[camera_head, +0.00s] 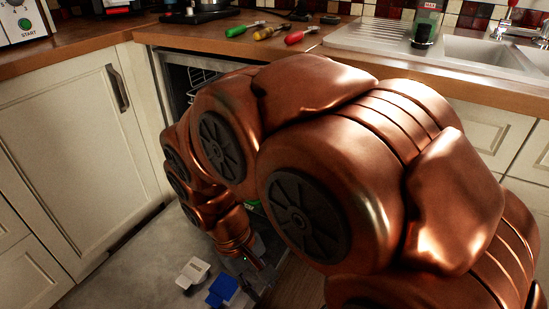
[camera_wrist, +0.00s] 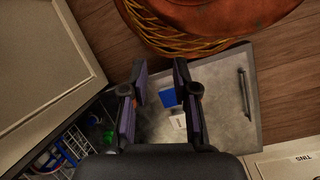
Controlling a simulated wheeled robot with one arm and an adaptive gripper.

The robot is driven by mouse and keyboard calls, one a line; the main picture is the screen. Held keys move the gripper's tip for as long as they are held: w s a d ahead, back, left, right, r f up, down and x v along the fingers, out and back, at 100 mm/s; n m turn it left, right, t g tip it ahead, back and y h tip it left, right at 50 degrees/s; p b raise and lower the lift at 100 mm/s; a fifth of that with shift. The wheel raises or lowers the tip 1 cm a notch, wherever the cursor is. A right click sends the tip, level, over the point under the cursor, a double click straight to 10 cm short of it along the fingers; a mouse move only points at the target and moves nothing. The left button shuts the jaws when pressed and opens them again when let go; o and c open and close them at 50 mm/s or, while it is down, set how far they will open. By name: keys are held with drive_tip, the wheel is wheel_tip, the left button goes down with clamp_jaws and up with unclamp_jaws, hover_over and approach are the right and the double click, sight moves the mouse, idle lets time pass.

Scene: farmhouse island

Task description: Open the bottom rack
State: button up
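The dishwasher's grey door (camera_head: 130,275) is folded down; its inner face also shows in the wrist view (camera_wrist: 222,110). A wire rack (camera_wrist: 60,155) with blue and green items shows at the lower left of the wrist view, inside the cabinet; it seems to be the bottom rack. In the head view my arm hides most of the opening, and only a bit of an upper wire rack (camera_head: 203,76) shows. My gripper (camera_wrist: 160,76) is open and empty, pointing down over the door, to the right of the rack in the wrist view. No contact with the rack is visible.
A blue piece (camera_wrist: 168,97) and a white piece (camera_wrist: 178,121) are on the door's inner face. Cabinet fronts (camera_head: 75,150) flank the opening, under the counter.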

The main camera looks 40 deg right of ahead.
drive_tip(key=w+d+m+h+p, duration=0.1)
drive_tip(key=w+d+h, duration=0.2)
drive_tip(key=w+d, duration=0.65)
drive_tip(key=w+d+f+m+t+h+p, duration=0.1)
drive_tip(key=w+d+h, duration=0.35)
drive_tip(key=d, duration=0.85)
drive_tip(key=w+d+m+h+p, duration=0.1)
drive_tip(key=w+d+h, duration=0.1)
drive_tip(key=w+d, duration=0.8)
drive_tip(key=w+d+f+n+t+h+b, duration=0.25)
drive_tip(key=w+d+f+n+t, duration=0.2)
drive_tip(key=w+f, duration=0.4)
drive_tip(key=w+d+f+n+t+h+b, duration=0.2)
drive_tip(key=w+d+f+n+t+b, duration=0.1)
drive_tip(key=w+d+f, duration=0.45)
drive_tip(key=shift+g, duration=0.25)
drive_tip(key=shift+w+d+f+b, duration=0.35)
drive_tip(key=shift+d+f, duration=0.2)
drive_tip(key=shift+d, duration=0.3)
drive_tip(key=shift+w+d+f+b, duration=0.3)
drive_tip(key=shift+d+f, duration=0.25)
drive_tip(key=shift+d, duration=0.3)
drive_tip(key=shift+w+d+f+b, duration=0.3)
drive_tip(key=shift+d+f, duration=0.25)
drive_tip(key=shift+d, duration=0.3)
clamp_jaws()
